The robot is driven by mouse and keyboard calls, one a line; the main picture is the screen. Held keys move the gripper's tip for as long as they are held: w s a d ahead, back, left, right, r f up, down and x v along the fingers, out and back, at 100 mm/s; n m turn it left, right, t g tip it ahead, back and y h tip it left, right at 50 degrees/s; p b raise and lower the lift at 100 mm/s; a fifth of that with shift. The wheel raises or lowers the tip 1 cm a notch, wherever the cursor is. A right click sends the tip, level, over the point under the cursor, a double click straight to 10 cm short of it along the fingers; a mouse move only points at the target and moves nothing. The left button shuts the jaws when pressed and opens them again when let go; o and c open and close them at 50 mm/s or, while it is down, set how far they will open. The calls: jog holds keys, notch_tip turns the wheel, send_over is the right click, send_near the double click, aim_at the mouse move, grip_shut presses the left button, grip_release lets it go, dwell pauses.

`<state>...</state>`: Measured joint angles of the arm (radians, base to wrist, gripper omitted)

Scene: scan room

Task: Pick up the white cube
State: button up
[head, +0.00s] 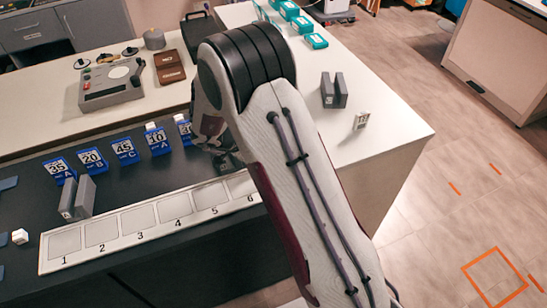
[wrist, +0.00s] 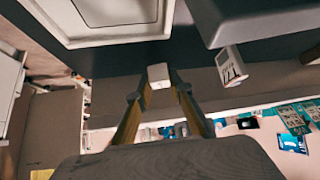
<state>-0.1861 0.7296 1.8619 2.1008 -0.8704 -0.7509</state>
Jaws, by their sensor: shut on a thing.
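My gripper (wrist: 157,90) shows in the wrist view with its two fingers closed on a small white cube (wrist: 158,74) at the fingertips. A dark surface fills the background around the cube; I cannot tell the gap between them. In the head view my arm hides the held cube and most of the gripper, which is behind the arm near the right end of the dark table (head: 130,165). Another small white cube (head: 20,237) sits on the dark table at the far left in the head view.
A white numbered tray (head: 122,239) lies along the table's front. Behind it stand several blue labelled blocks (head: 90,160), some with white tops. Grey slabs (head: 84,197) stand at left. A white counter (head: 385,115) holds grey slabs (head: 333,90) and a small white block (head: 361,121).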

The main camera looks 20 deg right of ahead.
jog(key=shift+r, duration=3.9)
jog(key=shift+d, duration=0.55)
jog(key=d+r, duration=0.1)
jog(key=d, duration=0.1)
jog(key=w+d+r+m+g, duration=0.1)
jog(key=d+r, duration=0.1)
jog(key=d, duration=0.1)
jog(key=d+r+m, duration=0.1)
jog(key=d, duration=0.1)
jog(key=shift+w+d+r, duration=0.25)
jog(key=shift+d, duration=0.05)
jog(key=d+r, duration=0.4)
jog(key=r, duration=0.1)
jog(key=shift+w+d+r+g, duration=0.15)
jog(key=shift+w+r+g, duration=0.15)
jog(key=shift+r, duration=0.1)
jog(key=shift+f, duration=3.15)
